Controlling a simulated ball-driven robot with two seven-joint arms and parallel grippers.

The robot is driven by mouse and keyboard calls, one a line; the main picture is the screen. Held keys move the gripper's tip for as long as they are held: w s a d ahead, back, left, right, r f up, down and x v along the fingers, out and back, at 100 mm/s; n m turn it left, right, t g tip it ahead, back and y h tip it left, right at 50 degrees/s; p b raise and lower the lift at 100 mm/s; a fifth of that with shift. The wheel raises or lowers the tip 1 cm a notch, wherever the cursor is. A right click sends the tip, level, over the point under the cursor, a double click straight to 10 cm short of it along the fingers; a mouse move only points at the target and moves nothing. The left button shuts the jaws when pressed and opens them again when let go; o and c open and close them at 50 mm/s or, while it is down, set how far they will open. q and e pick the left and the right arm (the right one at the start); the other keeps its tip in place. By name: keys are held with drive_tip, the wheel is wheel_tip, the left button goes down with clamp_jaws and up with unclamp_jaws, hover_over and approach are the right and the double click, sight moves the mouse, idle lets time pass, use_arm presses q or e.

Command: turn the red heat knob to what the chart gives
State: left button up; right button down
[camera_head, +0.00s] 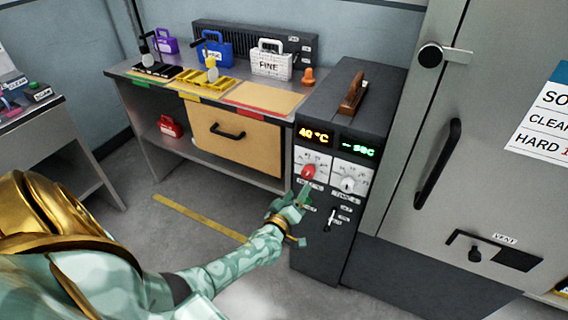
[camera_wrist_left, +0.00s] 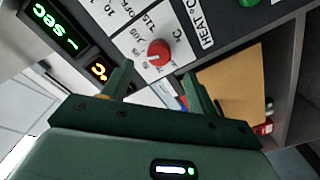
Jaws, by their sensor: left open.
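The red heat knob (camera_head: 308,171) sits on a white dial plate on the front of the dark control cabinet (camera_head: 318,240). Above it an orange display (camera_head: 314,135) reads 40 °C. In the left wrist view the red knob (camera_wrist_left: 158,53) lies just beyond and between the fingertips, beside a HEAT °C label (camera_wrist_left: 202,30). My left gripper (camera_head: 300,192) is open just below the knob and looks apart from it; it also shows in the left wrist view (camera_wrist_left: 160,75). A chart (camera_head: 545,120) on the door at right is cut off, showing SO, CLEA, HARD. My right gripper is not in view.
A white knob (camera_head: 348,184) sits right of the red one, under a green SEC display (camera_head: 358,146). A small lever (camera_head: 331,217) is below. A workbench (camera_head: 150,75) with colored cases stands left. The grey door has a black handle (camera_head: 438,163).

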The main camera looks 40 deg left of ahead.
use_arm(q)
drive_tip(key=p+v, duration=0.1)
drive_tip(key=v, duration=0.7)
drive_tip(key=s+d+f+m+g+h, duration=0.25)
drive_tip(key=s+f+m+g, duration=0.3)
drive_tip(key=s+f, duration=0.45)
drive_tip(key=s+d+f+m+g+h, duration=0.2)
drive_tip(key=s+d+f+m+g, duration=0.45)
drive_tip(key=f, duration=0.65)
drive_tip(key=s+f+m+g, duration=0.1)
drive_tip(key=s+f+g, duration=0.1)
drive_tip(key=s, duration=1.2)
drive_tip(key=s+f+m+g, duration=0.2)
drive_tip(key=s+f+g, duration=0.1)
drive_tip(key=s, duration=1.1)
drive_tip(key=shift+s+f, duration=0.35)
drive_tip(key=shift+f, duration=0.5)
